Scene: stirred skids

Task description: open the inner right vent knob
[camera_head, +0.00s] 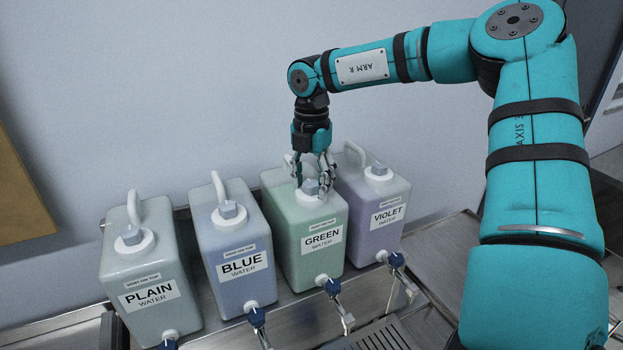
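Four water jugs stand in a row. The inner right one is the green jug (293,237), labelled GREEN WATER. Its pale blue vent knob (311,187) sits on a white cap on top. My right gripper (312,181) points down over this knob. Its fingers are spread, one on each side of the knob, with the tips about at knob height. I cannot tell whether a finger touches the knob. My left gripper is not in view.
The plain jug (150,268) and blue jug (230,247) stand left of the green one, the violet jug (372,222) right. Each has a top handle and a front tap. A metal drip grille (380,338) lies in front. A wall is close behind.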

